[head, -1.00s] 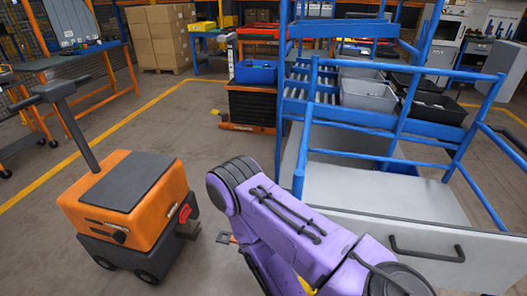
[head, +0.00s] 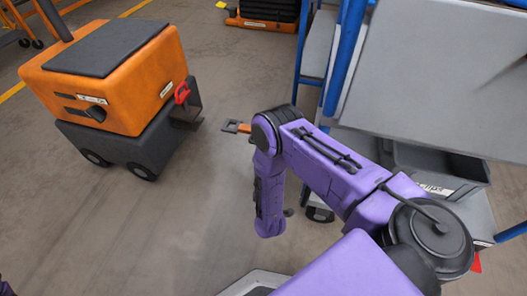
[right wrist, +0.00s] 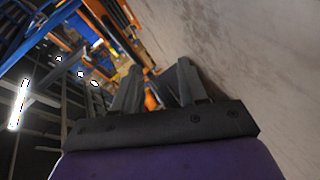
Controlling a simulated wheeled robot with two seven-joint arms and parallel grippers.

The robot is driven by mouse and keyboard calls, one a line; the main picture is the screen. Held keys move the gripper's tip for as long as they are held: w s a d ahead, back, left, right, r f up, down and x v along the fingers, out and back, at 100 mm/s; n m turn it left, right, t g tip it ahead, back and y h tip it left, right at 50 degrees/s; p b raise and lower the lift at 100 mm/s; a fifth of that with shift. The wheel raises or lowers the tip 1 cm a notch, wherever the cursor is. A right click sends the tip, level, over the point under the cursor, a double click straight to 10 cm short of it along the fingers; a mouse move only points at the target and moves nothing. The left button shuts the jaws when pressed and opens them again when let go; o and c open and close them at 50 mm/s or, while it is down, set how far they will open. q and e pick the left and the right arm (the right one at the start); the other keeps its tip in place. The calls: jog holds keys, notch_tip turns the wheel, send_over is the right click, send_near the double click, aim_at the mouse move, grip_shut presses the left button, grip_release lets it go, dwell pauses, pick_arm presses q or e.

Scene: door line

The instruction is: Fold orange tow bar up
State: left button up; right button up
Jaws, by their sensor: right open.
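The orange tow bar (head: 243,127) shows in the head view just left of my right arm's elbow. It sticks out to the left, with a dark eye-shaped end, and my arm hides the rest of it. My right gripper (right wrist: 157,82) shows in the right wrist view with its two dark fingers apart. A small orange patch shows between and beyond the fingers; I cannot tell what it belongs to. In the head view my right forearm hangs down and its gripper is hidden. My left gripper is not in view.
An orange and black tugger (head: 110,85) with a red hitch part stands left of the tow bar. A blue-framed cart (head: 345,60) with a grey panel (head: 450,75) stands at right. A grey bin (head: 440,165) lies below the panel.

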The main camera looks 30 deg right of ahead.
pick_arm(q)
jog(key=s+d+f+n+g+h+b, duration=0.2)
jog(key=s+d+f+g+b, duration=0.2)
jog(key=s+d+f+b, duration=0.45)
pick_arm(e)
jog(key=w+d+n+t, duration=0.2)
jog(key=w, duration=0.2)
jog(key=w+d+n+t+h, duration=0.1)
jog(key=w+d+t, duration=0.1)
jog(key=w, duration=0.3)
jog(key=w+d+r+n+t+h, duration=0.1)
jog(key=w+d+n, duration=0.1)
jog(key=w+d, duration=0.2)
jog(key=shift+w+d+r+n+t+b, duration=0.1)
jog(key=shift+w+d+n+t+b, duration=0.1)
jog(key=shift+w+n+t+b, duration=0.15)
jog(key=shift+w+d+r, duration=0.1)
jog(key=shift+r, duration=0.05)
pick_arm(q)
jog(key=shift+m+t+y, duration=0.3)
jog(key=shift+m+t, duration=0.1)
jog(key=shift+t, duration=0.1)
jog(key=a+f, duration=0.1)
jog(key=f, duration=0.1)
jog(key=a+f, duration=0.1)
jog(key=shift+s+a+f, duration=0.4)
pick_arm(e)
grip_shut()
